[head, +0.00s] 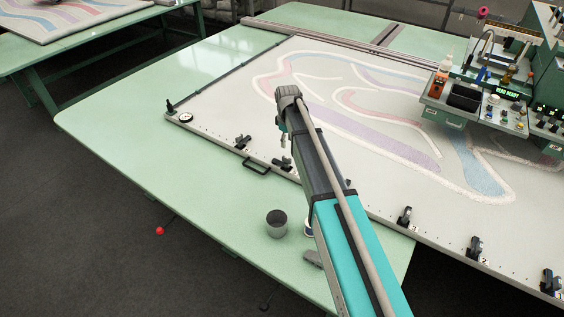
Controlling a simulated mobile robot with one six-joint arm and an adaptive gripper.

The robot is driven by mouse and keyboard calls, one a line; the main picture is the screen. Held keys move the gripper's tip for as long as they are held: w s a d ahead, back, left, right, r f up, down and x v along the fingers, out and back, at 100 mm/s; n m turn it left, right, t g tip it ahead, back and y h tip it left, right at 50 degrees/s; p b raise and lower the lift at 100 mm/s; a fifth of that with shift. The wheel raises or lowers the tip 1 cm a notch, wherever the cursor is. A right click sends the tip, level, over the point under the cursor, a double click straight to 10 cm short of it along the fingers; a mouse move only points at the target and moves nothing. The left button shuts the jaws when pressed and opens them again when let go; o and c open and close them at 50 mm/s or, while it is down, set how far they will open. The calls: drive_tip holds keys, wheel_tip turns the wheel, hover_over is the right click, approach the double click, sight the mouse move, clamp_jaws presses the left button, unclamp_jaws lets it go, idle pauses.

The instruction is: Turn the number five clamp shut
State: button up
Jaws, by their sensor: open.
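Dark clamps line the near edge of the tufting frame (375,207). The clamp just below my gripper (283,163) sits right of the frame's black handle; by its place in the row it seems to be number five, but its number is too small to read. Its lever looks low and tilted, and I cannot tell whether it is shut. My gripper (283,143) hangs small and partly hidden under my wrist, open, just above this clamp. Whether they touch cannot be told. Another clamp (243,141) is to the left. Clamps three (404,216), two (475,246) and one (551,282) stand to the right.
My arm hides part of the edge. The black handle (257,168) juts out between the two left clamps. A grey cup (276,223) and a grey block (313,258) are on the green table (180,170). A control console (470,105) stands at the right. The table's left is clear.

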sight(287, 158)
drive_tip(key=shift+f+b, duration=4.25)
drive_tip(key=shift+f, duration=0.3)
